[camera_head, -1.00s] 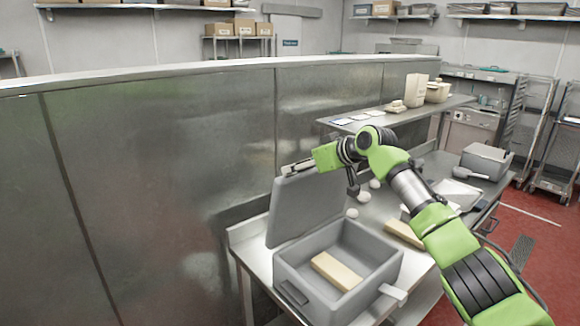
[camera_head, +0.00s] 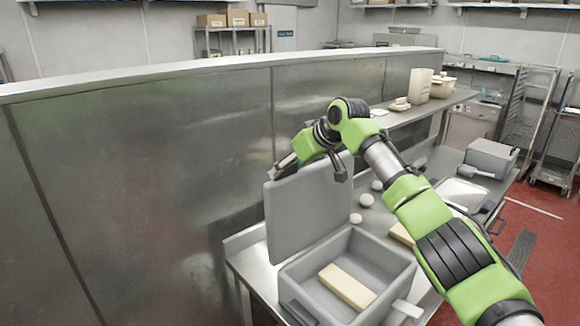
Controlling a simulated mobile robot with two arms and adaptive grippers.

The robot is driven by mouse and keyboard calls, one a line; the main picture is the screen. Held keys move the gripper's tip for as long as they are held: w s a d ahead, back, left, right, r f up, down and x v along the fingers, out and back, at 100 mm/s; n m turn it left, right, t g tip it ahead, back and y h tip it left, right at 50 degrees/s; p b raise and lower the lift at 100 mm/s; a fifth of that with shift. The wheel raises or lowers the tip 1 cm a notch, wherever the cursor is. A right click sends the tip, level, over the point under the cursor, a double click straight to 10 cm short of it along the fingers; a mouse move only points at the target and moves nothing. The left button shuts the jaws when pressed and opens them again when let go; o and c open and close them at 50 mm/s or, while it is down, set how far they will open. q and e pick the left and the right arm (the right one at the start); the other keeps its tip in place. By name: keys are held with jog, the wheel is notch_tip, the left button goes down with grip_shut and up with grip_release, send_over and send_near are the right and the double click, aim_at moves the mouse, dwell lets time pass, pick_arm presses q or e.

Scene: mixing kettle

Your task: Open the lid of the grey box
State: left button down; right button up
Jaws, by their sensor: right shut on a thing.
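The grey box (camera_head: 391,276) stands on the steel table with its lid (camera_head: 308,213) raised nearly upright at its back left side. A pale yellow block (camera_head: 347,287) lies inside the box. My right gripper (camera_head: 277,170) is at the top edge of the lid, at its upper left corner, and is shut on the lid. Its fingertips are small and partly hidden by its own body. My left gripper is not in view.
White round pieces (camera_head: 366,199) and a pale block (camera_head: 402,234) lie behind the box. A second grey box (camera_head: 491,157) stands at the far right of the table. A tall metal panel (camera_head: 140,185) rises close on the left. A shelf (camera_head: 425,110) holds pale containers.

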jog(key=o, duration=1.6)
jog(key=shift+r, duration=0.15)
jog(key=shift+s, duration=0.1)
jog(key=v, duration=1.2)
jog(key=shift+c, duration=0.3)
